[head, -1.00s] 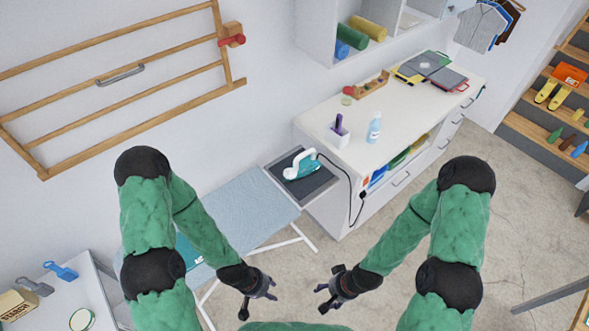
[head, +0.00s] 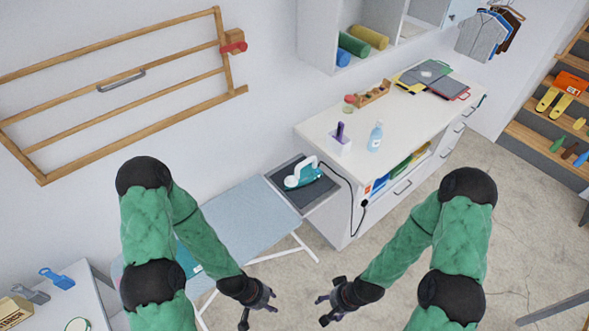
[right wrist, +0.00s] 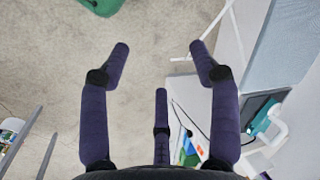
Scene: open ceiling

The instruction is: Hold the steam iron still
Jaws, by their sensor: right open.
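A teal and white steam iron (head: 302,174) rests on the dark pad (head: 314,190) at the far end of the ironing board (head: 235,219). Its dark cord runs down past the cabinet side to a plug. The iron also shows at the right edge of the right wrist view (right wrist: 268,124). My left gripper (head: 258,309) is low in front of the board, apart from the iron, and its fingers are too small to tell open from shut. My right gripper (head: 331,303) is right of it, also apart from the iron. In the right wrist view its fingers (right wrist: 158,62) are spread and empty.
A white cabinet (head: 340,210) stands beside the iron, with a spray bottle (head: 375,137) and a purple-topped holder (head: 340,142) on top. A side table (head: 85,290) is at the lower left. The floor (head: 420,285) on the right is mostly clear.

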